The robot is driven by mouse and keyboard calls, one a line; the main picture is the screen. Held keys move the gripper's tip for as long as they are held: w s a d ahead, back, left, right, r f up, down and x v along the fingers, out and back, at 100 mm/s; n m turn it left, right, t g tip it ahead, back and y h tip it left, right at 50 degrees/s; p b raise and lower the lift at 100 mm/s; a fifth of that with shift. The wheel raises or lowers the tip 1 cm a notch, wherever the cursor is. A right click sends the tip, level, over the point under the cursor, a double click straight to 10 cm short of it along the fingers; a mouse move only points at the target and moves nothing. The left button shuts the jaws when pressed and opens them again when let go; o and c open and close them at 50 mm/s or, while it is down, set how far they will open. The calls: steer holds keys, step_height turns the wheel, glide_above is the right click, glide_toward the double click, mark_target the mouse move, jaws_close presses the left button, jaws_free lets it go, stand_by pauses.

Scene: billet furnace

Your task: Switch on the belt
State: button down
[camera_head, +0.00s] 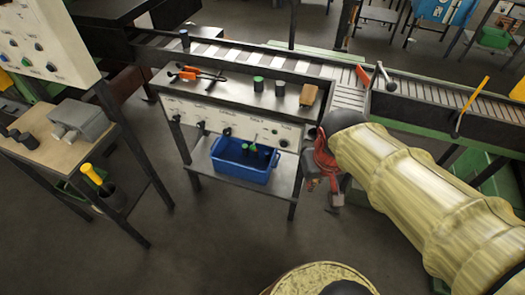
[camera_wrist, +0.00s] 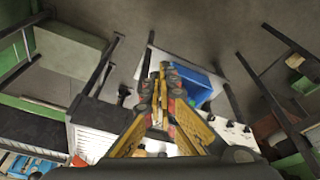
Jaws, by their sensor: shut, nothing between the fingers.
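A white control panel (camera_head: 240,128) with several dark knobs and small labels runs along the front of the middle bench; the labels are too small to read. Part of this panel (camera_wrist: 232,130) also shows in the wrist view, right of my gripper (camera_wrist: 163,72). The roller conveyor belt (camera_head: 345,92) runs behind the bench. In the head view my gripper (camera_head: 328,190) hangs beside the bench's right end, apart from the knobs as far as I can tell. Its fingers are together and empty. My arm hides part of the conveyor at the right.
A blue bin (camera_head: 240,165) with green-topped items stands on the bench's lower shelf. Orange-handled pliers (camera_head: 190,73), dark cylinders (camera_head: 280,88) and a wooden block (camera_head: 308,95) lie on top. Another panel (camera_head: 40,45) stands at left. The floor in front is clear.

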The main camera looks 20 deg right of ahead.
steer(key=w+d+f+m, duration=0.2)
steer(key=w+d+f, duration=0.25)
steer(key=f, duration=0.35)
steer(key=w+d+f+m+h, duration=0.1)
steer(key=w+d+f, duration=0.4)
steer(key=f, duration=0.4)
steer(key=w+d+f+m, duration=0.2)
steer(key=w+d+f, duration=0.1)
steer(key=d+f, duration=0.4)
steer(key=w+a+f+m+t+y, duration=0.4)
steer(key=w+a+f+m+t, duration=0.15)
steer(key=w+f, duration=0.5)
steer(key=w+a+r+m+t+y, duration=0.4)
steer(key=a+r+m+y, duration=0.1)
steer(key=a+r, duration=0.3)
steer(key=shift+w+a+r+m, duration=0.25)
steer(key=shift+a+m, duration=0.2)
steer(key=shift+m, duration=0.1)
steer(key=shift+t, duration=0.25)
